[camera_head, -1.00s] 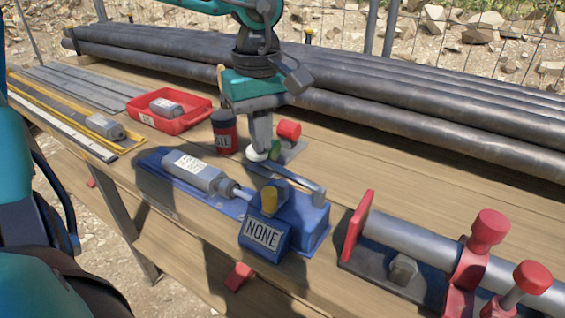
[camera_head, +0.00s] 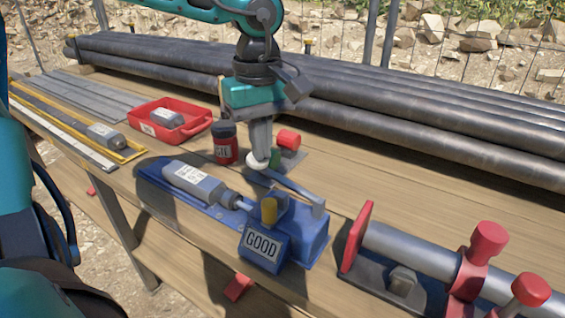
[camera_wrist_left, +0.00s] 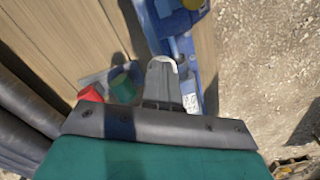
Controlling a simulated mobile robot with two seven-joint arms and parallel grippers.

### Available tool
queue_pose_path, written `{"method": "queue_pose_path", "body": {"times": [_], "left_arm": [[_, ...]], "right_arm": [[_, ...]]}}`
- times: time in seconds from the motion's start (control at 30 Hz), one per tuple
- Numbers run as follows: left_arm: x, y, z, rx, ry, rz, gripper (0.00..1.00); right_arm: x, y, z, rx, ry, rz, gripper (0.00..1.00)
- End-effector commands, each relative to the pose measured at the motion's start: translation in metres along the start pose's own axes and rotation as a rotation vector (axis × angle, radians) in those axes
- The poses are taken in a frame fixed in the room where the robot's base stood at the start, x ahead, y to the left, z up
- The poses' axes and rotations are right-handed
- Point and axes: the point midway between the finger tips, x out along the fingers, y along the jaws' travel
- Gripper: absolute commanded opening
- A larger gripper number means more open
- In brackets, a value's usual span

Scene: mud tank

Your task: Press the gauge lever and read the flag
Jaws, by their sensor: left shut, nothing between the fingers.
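The blue gauge (camera_head: 215,205) sits on the wooden bench with a grey labelled cylinder (camera_head: 195,182) lying in it. Its flag (camera_head: 263,244) reads GOOD. The grey gauge lever (camera_head: 297,188) runs from the blue block toward my left gripper. My left gripper (camera_head: 258,162) is shut and empty, pointing down with its tip at the white end of the lever. In the left wrist view the fingers (camera_wrist_left: 161,75) are together over the edge of the blue gauge (camera_wrist_left: 175,40). Whether the tip presses the lever is partly hidden. My right gripper is not in view.
A red tray (camera_head: 185,131) holding another grey cylinder and a dark red can (camera_head: 225,145) stand left of my gripper. Long dark pipes (camera_head: 400,110) lie along the back. A pipe in red clamps (camera_head: 420,245) is at the right. A yellow-edged rack (camera_head: 135,150) lies at the left.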

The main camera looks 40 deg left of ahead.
Motion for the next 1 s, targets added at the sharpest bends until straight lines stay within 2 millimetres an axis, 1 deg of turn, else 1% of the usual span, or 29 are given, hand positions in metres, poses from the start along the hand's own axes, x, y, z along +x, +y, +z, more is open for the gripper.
{"method": "queue_pose_path", "body": {"times": [0.03, 0.67, 0.83, 1.0], "left_arm": [[-0.01, 0.0, 0.0, 0.0, 0.001, 0.001, 0.0], [-0.074, 0.0, -0.001, 0.0, 0.003, 0.002, 0.0], [-0.089, 0.0, -0.001, -0.001, 0.002, 0.001, 0.0], [-0.091, 0.0, 0.0, -0.001, 0.002, 0.001, 0.0]], "right_arm": [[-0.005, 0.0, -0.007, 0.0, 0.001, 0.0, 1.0], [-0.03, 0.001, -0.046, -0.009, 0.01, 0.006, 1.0], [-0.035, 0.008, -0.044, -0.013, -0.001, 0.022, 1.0], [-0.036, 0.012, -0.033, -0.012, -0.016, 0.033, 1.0]]}}
